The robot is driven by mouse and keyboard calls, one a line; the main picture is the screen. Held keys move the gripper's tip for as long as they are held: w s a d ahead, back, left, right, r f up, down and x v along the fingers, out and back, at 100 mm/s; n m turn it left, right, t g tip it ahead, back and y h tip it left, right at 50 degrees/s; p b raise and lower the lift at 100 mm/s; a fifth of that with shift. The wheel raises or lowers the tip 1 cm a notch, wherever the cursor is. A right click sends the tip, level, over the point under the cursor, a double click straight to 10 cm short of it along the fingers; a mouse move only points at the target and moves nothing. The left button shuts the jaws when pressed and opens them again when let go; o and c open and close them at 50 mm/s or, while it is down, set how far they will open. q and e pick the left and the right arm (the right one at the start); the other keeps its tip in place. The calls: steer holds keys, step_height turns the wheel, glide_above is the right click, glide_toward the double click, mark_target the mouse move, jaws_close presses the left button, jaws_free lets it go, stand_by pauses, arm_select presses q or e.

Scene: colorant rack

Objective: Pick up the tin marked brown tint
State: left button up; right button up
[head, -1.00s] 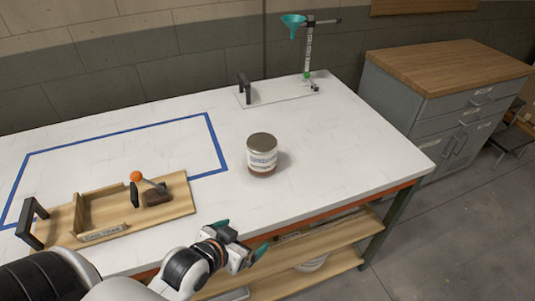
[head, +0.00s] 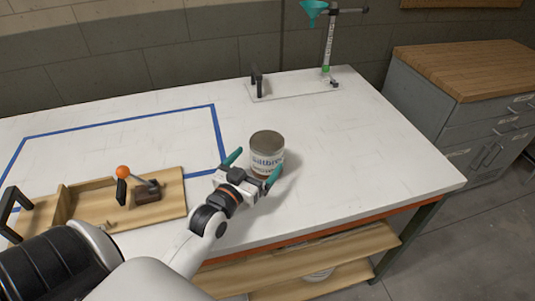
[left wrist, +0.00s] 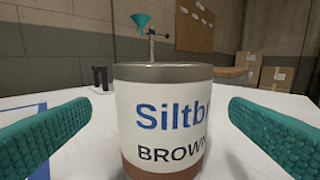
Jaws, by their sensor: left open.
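The tin (head: 267,152) stands upright on the white table, with a grey lid and a white label. In the left wrist view the tin (left wrist: 165,115) fills the middle; its label reads "Siltb…" and "BROWN", the rest cut off by the curve. A brown band shows below the label. My left gripper (head: 252,172) is open at the near side of the tin. Its two teal fingers, also in the left wrist view (left wrist: 150,135), are spread to either side of the tin, with a visible gap on each side. My right gripper is not in view.
A wooden fixture (head: 160,205) with an orange-knobbed lever sits at the left, near a blue tape outline (head: 122,119). A stand with a teal funnel (head: 314,9) rises at the back on a clear plate (head: 290,88). The table right of the tin is clear.

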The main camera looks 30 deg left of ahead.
mark_target(267, 150)
arm_select(q)
steer(key=shift+w+r, duration=0.1)
steer(key=shift+w, duration=0.6)
steer(key=w+p, duration=0.1)
steer(key=w, duration=0.3)
steer(key=shift+w+a, duration=0.1)
steer(key=shift+w, duration=0.05)
steer(key=shift+c, duration=0.6)
steer(key=c, duration=1.1)
